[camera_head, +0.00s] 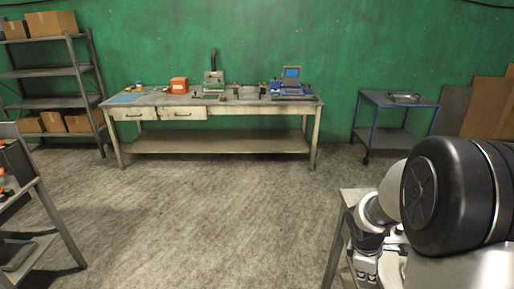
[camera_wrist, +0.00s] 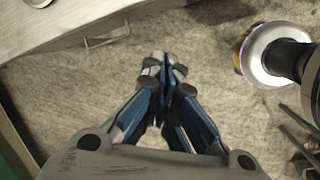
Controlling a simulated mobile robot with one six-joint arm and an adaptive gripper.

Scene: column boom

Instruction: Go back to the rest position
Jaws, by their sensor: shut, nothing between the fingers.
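In the wrist view my gripper (camera_wrist: 166,72) is shut, its blue-sided fingers together with nothing between them. It hangs above the bare grey floor (camera_wrist: 120,70). In the head view my arm fills the lower right corner, folded close to the camera. The fingertips cannot be made out clearly there.
A workbench (camera_head: 225,144) with tools stands along the green wall. A blue cart (camera_head: 396,103) with a metal tray (camera_head: 404,97) stands right of it. Shelving (camera_head: 45,73) with boxes is at the far left. The middle floor is clear. A drawer handle (camera_wrist: 106,39) shows in the wrist view.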

